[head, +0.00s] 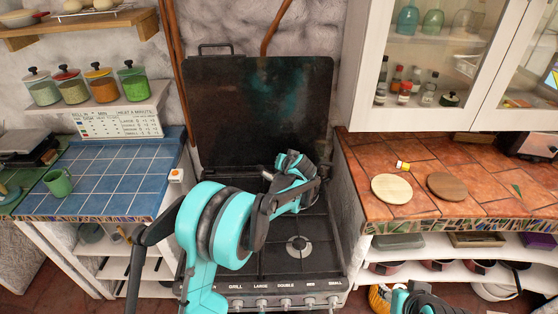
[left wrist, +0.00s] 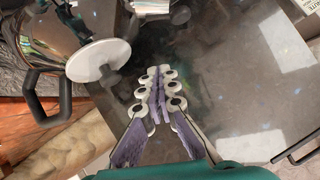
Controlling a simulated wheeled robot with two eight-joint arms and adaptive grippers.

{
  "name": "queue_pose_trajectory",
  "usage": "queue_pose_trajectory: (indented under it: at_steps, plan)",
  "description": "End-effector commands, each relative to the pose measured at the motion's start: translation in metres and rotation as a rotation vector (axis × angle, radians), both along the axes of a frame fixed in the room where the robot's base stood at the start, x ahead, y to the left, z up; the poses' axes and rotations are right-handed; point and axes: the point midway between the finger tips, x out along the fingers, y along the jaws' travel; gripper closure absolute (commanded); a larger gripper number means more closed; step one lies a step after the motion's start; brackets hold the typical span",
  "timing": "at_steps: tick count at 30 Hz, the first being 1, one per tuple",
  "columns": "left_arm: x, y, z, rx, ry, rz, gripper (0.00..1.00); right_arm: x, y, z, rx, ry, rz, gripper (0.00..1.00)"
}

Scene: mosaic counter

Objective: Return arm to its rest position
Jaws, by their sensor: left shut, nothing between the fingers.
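My left arm (head: 222,225) is teal and black and reaches up over the stove. Its wrist end (head: 295,180) is near the raised dark stove lid (head: 260,105); the fingers are hidden in the head view. In the left wrist view my left gripper (left wrist: 160,82) has its two fingers together with nothing between them. A dark, shiny surface lies behind the fingers there. A small part of my right arm (head: 418,300) shows at the bottom edge of the head view, and its gripper is not visible.
The stove (head: 325,262) stands between a blue-tiled counter (head: 110,180) with a green mug (head: 57,183) and a terracotta counter (head: 480,180) with two round boards (head: 391,188) (head: 446,186). A glass-fronted cabinet (head: 350,70) hangs at the right. Jars (head: 133,80) stand on a shelf.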

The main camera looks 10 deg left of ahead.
Motion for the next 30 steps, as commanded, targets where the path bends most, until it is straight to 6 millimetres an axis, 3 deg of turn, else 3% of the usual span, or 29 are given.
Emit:
queue_pose_trajectory:
  at_steps: [11, 16, 20, 24, 30]
  plan:
    - [0.000, 0.000, 0.000, -0.001, 0.000, -0.001, 1.00, 0.000, 0.000, 0.000, 0.000, 0.000, 0.000, 0.60]
    - [-0.020, 0.004, 0.012, -0.020, 0.019, -0.004, 1.00, 0.000, 0.000, -0.005, 0.000, 0.000, 0.000, 0.60]
    - [-0.066, 0.010, 0.032, -0.068, 0.059, -0.013, 1.00, 0.000, 0.000, -0.012, 0.000, 0.000, 0.000, 0.60]
    - [-0.131, 0.015, 0.048, -0.129, 0.108, -0.031, 1.00, 0.000, 0.000, -0.021, 0.000, 0.000, 0.000, 0.60]
    - [-0.229, 0.013, 0.049, -0.222, 0.167, -0.067, 1.00, 0.000, 0.000, -0.033, 0.000, 0.000, 0.000, 0.60]
